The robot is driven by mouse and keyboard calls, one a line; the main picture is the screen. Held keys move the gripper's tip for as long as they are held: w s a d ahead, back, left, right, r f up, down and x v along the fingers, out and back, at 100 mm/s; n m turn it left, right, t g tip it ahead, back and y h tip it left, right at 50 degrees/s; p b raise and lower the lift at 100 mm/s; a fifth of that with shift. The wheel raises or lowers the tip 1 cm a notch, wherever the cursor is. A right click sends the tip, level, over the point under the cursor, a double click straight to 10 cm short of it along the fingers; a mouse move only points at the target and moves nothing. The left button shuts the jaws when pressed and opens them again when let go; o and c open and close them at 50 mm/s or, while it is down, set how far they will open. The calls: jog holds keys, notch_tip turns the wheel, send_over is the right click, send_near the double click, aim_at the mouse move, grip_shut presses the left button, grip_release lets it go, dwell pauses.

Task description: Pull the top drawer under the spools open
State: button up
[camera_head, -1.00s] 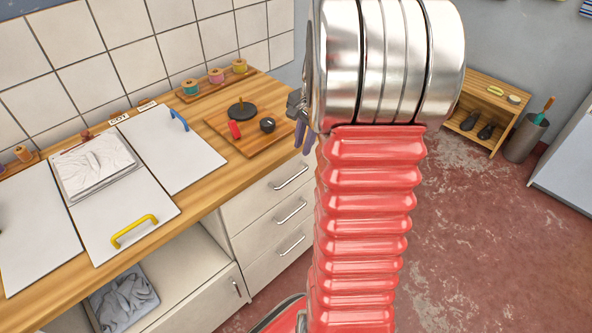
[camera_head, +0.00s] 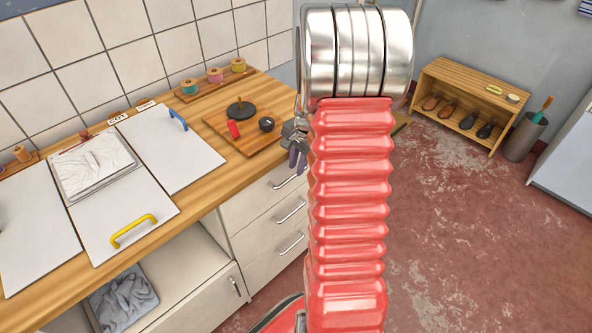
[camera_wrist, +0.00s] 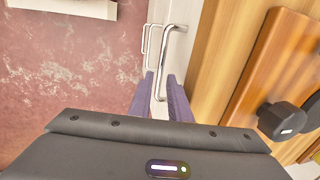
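The top drawer (camera_head: 262,192) is the highest of three white drawers under the wooden counter, below the spools (camera_head: 215,75); it looks shut. Its silver bar handle (camera_head: 284,182) is partly hidden by my gripper (camera_head: 298,153) in the head view. In the wrist view, the handle (camera_wrist: 173,50) runs down toward the gap between the purple fingers of my gripper (camera_wrist: 158,95). The fingers are apart, with the handle's near end showing between them. I cannot tell whether they touch it or how deep they reach.
The wooden counter edge (camera_wrist: 205,75) lies close right of the fingers in the wrist view. A board (camera_head: 250,140) with a black knob and red piece sits on the counter. Two lower drawer handles (camera_head: 291,210) are below. Open red floor (camera_head: 480,230) lies right, with a shoe shelf (camera_head: 470,85) behind.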

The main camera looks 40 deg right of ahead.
jog(key=f, duration=0.3)
jog(key=shift+w, duration=0.3)
jog(key=shift+c, duration=0.4)
grip_shut()
